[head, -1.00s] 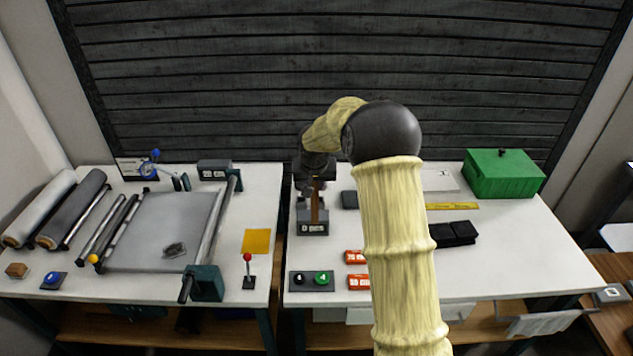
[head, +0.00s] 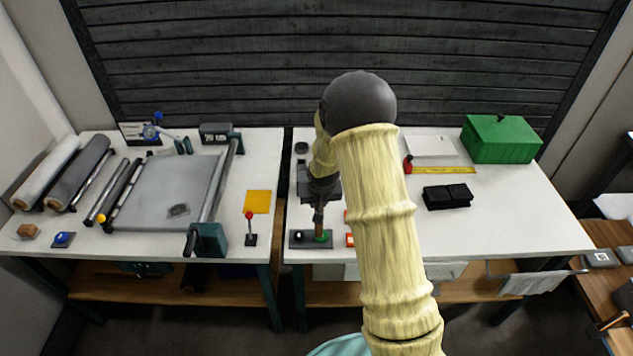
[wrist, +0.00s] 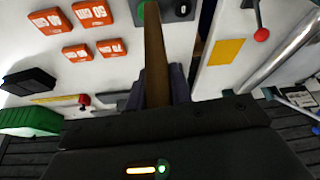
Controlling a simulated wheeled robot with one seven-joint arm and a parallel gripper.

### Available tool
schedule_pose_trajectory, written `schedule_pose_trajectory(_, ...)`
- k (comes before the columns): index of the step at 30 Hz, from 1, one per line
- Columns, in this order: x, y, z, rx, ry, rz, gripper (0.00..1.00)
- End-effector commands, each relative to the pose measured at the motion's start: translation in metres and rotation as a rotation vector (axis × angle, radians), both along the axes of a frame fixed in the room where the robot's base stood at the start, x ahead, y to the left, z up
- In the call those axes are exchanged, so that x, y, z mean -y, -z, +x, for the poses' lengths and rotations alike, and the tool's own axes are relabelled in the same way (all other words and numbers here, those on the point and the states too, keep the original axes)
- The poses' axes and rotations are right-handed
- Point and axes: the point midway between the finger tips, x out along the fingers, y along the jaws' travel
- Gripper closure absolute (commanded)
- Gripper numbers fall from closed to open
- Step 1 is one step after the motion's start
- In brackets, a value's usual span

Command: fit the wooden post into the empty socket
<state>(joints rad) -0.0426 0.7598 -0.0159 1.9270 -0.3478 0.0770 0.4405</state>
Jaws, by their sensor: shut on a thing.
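The wooden post (wrist: 154,50) is a brown, flat-sided bar between the dark fingers of my gripper (wrist: 157,85), which is shut on it. In the head view my gripper (head: 320,192) points down and the post (head: 319,218) hangs below it, roughly upright. Its lower end is at or just above the green round piece (head: 324,236) on a dark panel (head: 309,244) near the table's front edge. I cannot tell whether they touch. A black round piece with a white mark sits beside the green one. I cannot make out an empty socket; my arm covers part of the table.
Orange-red labelled blocks (wrist: 94,13) lie close beside the panel. A red-knobbed lever (head: 250,228) and a yellow sheet (head: 258,201) are to the left, across the table gap. A black case (head: 448,196) and green box (head: 501,139) stand right. The front right tabletop is clear.

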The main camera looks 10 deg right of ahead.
Motion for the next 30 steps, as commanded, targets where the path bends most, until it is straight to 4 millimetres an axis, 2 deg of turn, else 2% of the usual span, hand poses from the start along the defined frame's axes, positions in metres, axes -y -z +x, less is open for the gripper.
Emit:
schedule_pose_trajectory(8, 0.003, 0.046, -0.061, -0.004, -0.043, 0.001, 1.0)
schedule_pose_trajectory(12, 0.006, 0.078, -0.089, 0.0, -0.058, 0.0, 1.0)
schedule_pose_trajectory(17, 0.008, 0.105, -0.099, 0.006, -0.062, 0.001, 1.0)
schedule_pose_trajectory(24, 0.008, 0.149, -0.104, 0.008, -0.065, 0.0, 1.0)
schedule_pose_trajectory(30, 0.007, 0.161, -0.104, 0.009, -0.068, 0.0, 1.0)
